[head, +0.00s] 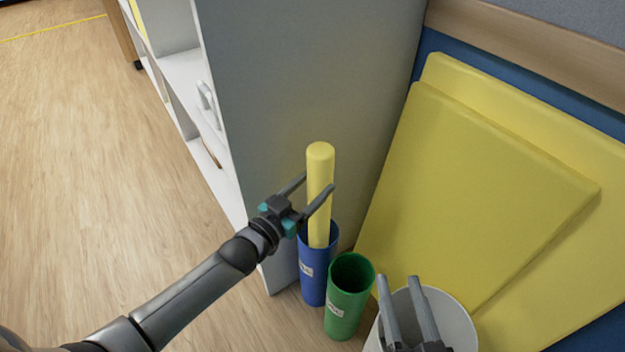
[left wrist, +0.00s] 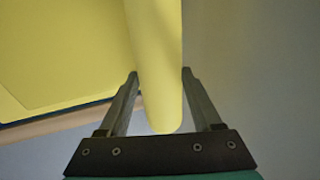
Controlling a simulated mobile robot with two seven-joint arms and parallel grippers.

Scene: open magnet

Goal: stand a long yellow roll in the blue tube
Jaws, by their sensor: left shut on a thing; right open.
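A long yellow roll (head: 320,190) stands upright with its lower end inside the mouth of the blue tube (head: 313,275). How deep it reaches is hidden by the tube wall. My left gripper (head: 318,188) is shut on the roll above the tube's rim. The left wrist view shows the roll (left wrist: 158,70) between the two fingers of the left gripper (left wrist: 159,75). My right gripper (head: 397,280) is open and empty, over the white bin at the lower right.
A green tube (head: 349,300) stands right beside the blue tube. The white bin (head: 460,325) is to its right. Large yellow mats (head: 490,190) lean on the wall at right. A grey cabinet side (head: 300,80) stands behind the tubes. Wooden floor (head: 80,170) is open at left.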

